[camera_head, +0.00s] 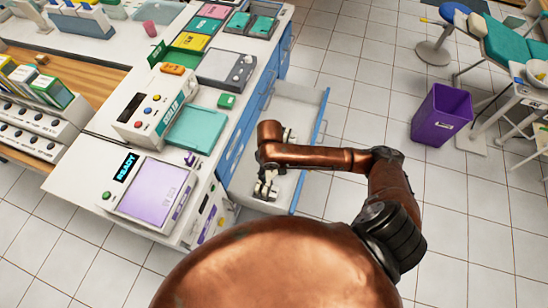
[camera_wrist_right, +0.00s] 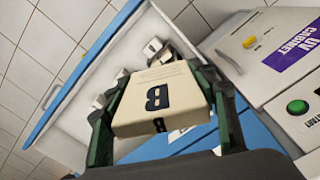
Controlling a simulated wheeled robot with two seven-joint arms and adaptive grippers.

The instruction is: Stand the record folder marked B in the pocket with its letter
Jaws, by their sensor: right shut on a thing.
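The record folder marked B (camera_wrist_right: 165,77) is a cream block with a black letter B, seen close up in the right wrist view. My right gripper (camera_wrist_right: 163,105) is shut on it, with a dark green finger on each side. In the head view my right gripper (camera_head: 265,188) points down over an open white drawer (camera_head: 292,102). The drawer's blue front edge (camera_wrist_right: 75,78) shows in the wrist view. Small pale pieces with dark marks (camera_wrist_right: 153,48) lie beyond the folder inside the drawer; I cannot read them. No pocket letter is legible. My left gripper is not in view.
A white counter with a teal tray (camera_head: 196,130), a lilac-screened device (camera_head: 150,190) and a control box (camera_head: 140,110) stands left of the drawer. A UV cabinet (camera_wrist_right: 285,60) is close on the right in the wrist view. A purple bin (camera_head: 440,115) stands on open floor.

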